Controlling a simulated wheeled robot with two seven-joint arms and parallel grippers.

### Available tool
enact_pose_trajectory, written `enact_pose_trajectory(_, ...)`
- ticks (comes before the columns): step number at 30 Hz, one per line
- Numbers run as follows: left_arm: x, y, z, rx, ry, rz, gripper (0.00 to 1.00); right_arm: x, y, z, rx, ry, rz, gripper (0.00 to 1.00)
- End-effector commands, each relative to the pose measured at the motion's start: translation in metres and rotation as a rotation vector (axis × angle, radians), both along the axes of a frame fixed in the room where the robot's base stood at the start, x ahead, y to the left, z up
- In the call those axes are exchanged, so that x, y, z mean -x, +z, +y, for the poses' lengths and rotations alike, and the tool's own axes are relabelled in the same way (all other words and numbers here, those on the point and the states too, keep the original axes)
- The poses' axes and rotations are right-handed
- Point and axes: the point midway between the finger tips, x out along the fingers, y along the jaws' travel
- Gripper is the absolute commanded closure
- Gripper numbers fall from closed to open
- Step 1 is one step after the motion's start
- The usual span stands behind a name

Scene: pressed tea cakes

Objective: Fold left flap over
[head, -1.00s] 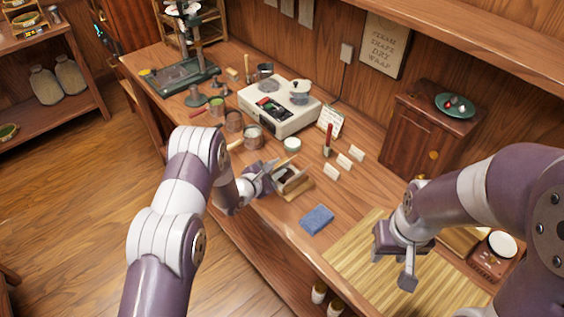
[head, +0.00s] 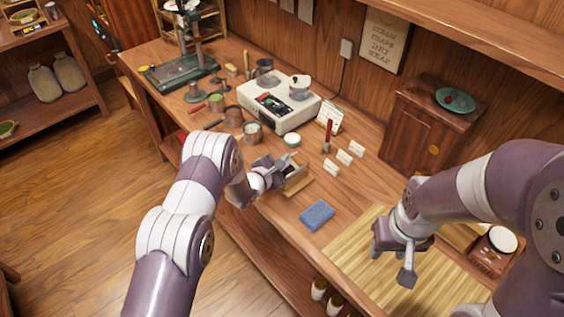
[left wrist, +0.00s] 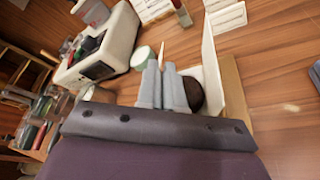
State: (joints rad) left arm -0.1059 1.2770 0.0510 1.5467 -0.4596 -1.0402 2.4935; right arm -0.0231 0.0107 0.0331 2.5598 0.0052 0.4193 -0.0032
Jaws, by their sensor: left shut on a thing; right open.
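A small open wrapper box (head: 301,187) sits on the workbench, with a dark round tea cake (left wrist: 193,94) inside. In the left wrist view its far flap, a pale panel (left wrist: 212,65), stands upright to the right of the cake. My left gripper (head: 277,173) is at the box's left side; in the left wrist view its fingers (left wrist: 164,80) are close together beside the cake. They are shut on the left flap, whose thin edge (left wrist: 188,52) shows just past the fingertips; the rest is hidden. My right gripper (head: 394,260) is open and empty above the bamboo mat.
A blue cloth (head: 317,214) lies right of the box, before the bamboo mat (head: 350,258). Small white cards (head: 344,157) and a red-handled tool (head: 328,136) stand behind the box.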

Motion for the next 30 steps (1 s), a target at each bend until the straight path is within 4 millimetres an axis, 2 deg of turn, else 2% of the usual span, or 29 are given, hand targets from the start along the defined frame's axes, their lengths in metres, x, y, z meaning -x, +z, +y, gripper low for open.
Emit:
enact_pose_trajectory(1, 0.002, -0.012, -0.002, -0.03, 0.0, -0.03, 1.0, 0.0, -0.016, 0.0, 0.0, 0.0, 0.001, 0.57)
enact_pose_trajectory(3, 0.003, -0.012, -0.003, -0.071, -0.001, -0.073, 1.0, 0.0, -0.022, 0.0, 0.0, 0.0, 0.001, 0.57)
enact_pose_trajectory(12, 0.004, -0.007, -0.003, -0.096, 0.002, -0.094, 1.0, 0.0, -0.019, 0.0, 0.0, 0.0, 0.0, 0.57)
enact_pose_trajectory(15, 0.004, -0.007, -0.003, -0.096, 0.001, -0.094, 0.72, 0.0, -0.019, 0.0, 0.0, 0.0, 0.0, 0.57)
enact_pose_trajectory(25, 0.006, -0.006, -0.002, -0.095, 0.001, -0.093, 0.72, 0.0, -0.02, 0.0, 0.0, 0.0, 0.0, 0.57)
enact_pose_trajectory(30, 0.025, -0.002, 0.008, -0.095, 0.002, -0.091, 0.72, 0.0, -0.024, 0.0, 0.0, 0.0, 0.0, 0.57)
